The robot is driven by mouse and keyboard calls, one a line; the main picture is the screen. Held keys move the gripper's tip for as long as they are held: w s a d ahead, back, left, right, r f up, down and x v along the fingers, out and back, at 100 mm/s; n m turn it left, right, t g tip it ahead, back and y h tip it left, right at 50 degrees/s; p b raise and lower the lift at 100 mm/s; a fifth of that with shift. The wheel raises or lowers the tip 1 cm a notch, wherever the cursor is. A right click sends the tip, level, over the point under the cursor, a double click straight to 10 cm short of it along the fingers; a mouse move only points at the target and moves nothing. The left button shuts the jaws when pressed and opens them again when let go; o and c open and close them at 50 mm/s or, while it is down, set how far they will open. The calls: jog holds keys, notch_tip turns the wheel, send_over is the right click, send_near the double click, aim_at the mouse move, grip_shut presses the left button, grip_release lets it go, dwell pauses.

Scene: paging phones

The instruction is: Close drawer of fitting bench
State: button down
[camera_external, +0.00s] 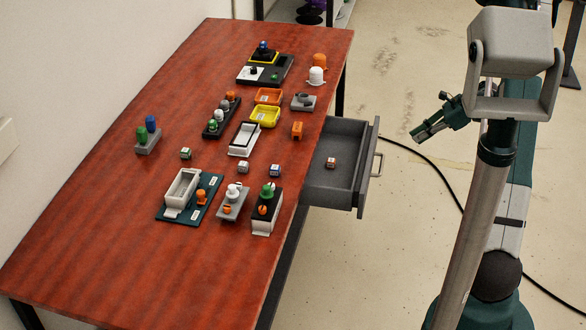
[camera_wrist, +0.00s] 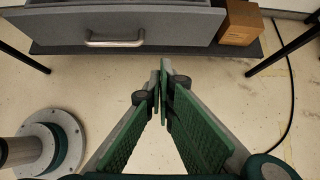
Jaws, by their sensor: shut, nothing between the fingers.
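The grey drawer (camera_external: 331,183) of the fitting bench (camera_external: 150,245) stands pulled out from the bench's right side. A small orange and white block (camera_external: 331,162) lies inside it. The drawer's front with its metal handle (camera_external: 376,164) faces my arm. In the wrist view the drawer front (camera_wrist: 185,24) and handle (camera_wrist: 115,40) show at the top. My gripper (camera_external: 418,134) is to the right of the drawer, apart from the handle. In the wrist view my gripper (camera_wrist: 161,82) has its green fingers together at the tips, with nothing between them.
The bench top holds several trays and parts, including a yellow tray (camera_external: 265,116) and a white frame (camera_external: 243,139). A brown box (camera_wrist: 240,24) stands beside the drawer in the wrist view. A black cable (camera_external: 430,165) runs along the floor.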

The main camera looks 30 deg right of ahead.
jog(key=shift+w+a, duration=0.1)
dwell(0.3)
jog(key=w+a+r+b+x, duration=0.1)
jog(key=r+b+x, duration=0.1)
jog(key=x, duration=1)
jog(key=shift+w+a+f+b, duration=0.3)
jog(key=shift+w+a+b, duration=0.05)
jog(key=shift+b, duration=0.15)
send_near(330, 149)
jog(key=w+a+f, duration=0.1)
jog(key=w+a, duration=0.1)
jog(key=w+a+f+b, duration=0.1)
jog(key=w+a, duration=0.1)
jog(key=shift+f, duration=0.35)
jog(key=shift+w+a+r, duration=0.1)
jog(key=shift+w+a, duration=0.35)
jog(key=shift+w+a, duration=0.1)
